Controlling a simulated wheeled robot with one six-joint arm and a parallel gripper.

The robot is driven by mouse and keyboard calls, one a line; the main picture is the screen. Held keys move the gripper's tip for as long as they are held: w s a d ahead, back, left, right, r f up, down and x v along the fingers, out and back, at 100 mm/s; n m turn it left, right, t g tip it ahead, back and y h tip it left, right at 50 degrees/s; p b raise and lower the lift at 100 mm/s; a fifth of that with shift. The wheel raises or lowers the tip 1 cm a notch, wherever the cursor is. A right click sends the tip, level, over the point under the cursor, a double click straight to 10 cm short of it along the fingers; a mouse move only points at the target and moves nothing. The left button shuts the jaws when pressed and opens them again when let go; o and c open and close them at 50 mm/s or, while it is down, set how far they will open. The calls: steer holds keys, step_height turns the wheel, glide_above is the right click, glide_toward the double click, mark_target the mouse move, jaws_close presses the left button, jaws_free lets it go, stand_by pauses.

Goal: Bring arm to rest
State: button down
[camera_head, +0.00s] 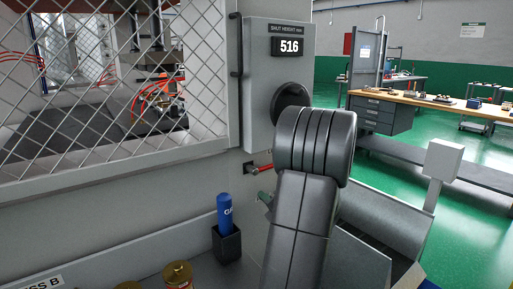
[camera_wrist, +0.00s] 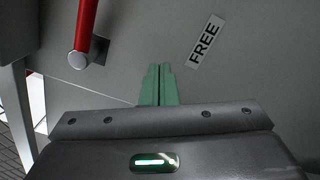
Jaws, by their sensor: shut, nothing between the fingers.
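My arm rises from the bottom of the head view, and its dark, ribbed joint covers part of the machine's grey control panel (camera_head: 262,120). My gripper (camera_wrist: 157,68) shows in the wrist view as two green fingers, side by side and shut with nothing between them. The fingers point toward a grey panel with a "FREE" label (camera_wrist: 205,42) to their right. A red lever (camera_wrist: 86,25) with a round silver end is at the upper left of the fingers, apart from them. The red lever also shows in the head view (camera_head: 264,168), left of my arm.
A wire mesh guard (camera_head: 110,90) fronts the machine at left. A black holder (camera_head: 227,243) with a blue item (camera_head: 225,212) stands on the ledge near brass-coloured cylinders (camera_head: 178,274). A workbench (camera_head: 430,99) stands at right, with open green floor (camera_head: 395,180) before it.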

steer(key=shift+s+a+f+m, duration=0.15)
steer(key=shift+s+a+m, duration=0.75)
steer(key=shift+a+m, duration=0.1)
steer(key=shift+s+a+f+m, duration=0.15)
steer(key=shift+s+a+m, duration=0.75)
steer(key=shift+a, duration=0.1)
